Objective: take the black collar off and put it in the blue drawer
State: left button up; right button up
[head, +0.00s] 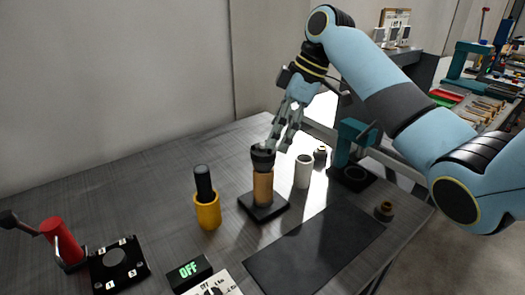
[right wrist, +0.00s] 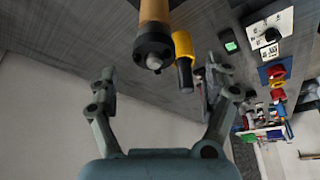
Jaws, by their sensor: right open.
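The black collar (head: 262,158) sits on top of an upright tan post (head: 263,188), which stands on a square black base (head: 278,207). In the right wrist view the collar (right wrist: 153,42) is ahead of the fingers, with a small pale tip at its centre. My right gripper (head: 281,143) is open just above the collar, its fingers pointing down. In the right wrist view its fingers (right wrist: 158,76) are spread wide with nothing between them. My left gripper is not in view. I cannot make out a blue drawer for certain.
A yellow cup (head: 208,214) holding a black-handled item stands left of the post. A white cylinder (head: 303,172) and a teal press (head: 350,145) stand to the right. A dark mat (head: 315,250) lies clear in front. A red-handled clamp (head: 62,241) is at far left.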

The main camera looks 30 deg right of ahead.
jog(key=x, duration=0.2)
jog(key=w+x, duration=0.1)
jog(key=x, duration=0.2)
jog(key=shift+f, duration=0.1)
jog(key=shift+c, duration=0.3)
jog(key=c, duration=1.5)
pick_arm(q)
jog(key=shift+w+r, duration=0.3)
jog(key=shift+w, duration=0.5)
pick_arm(e)
notch_tip(320, 180, up, 5)
jog(key=shift+f, duration=0.2)
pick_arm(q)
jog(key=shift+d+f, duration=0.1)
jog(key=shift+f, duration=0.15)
pick_arm(e)
jog(key=s+d+r, duration=0.4)
jog(key=s+r, duration=0.2)
jog(key=s, duration=0.4)
jog(key=shift+s+d+r, duration=0.3)
jog(key=shift+d, duration=0.05)
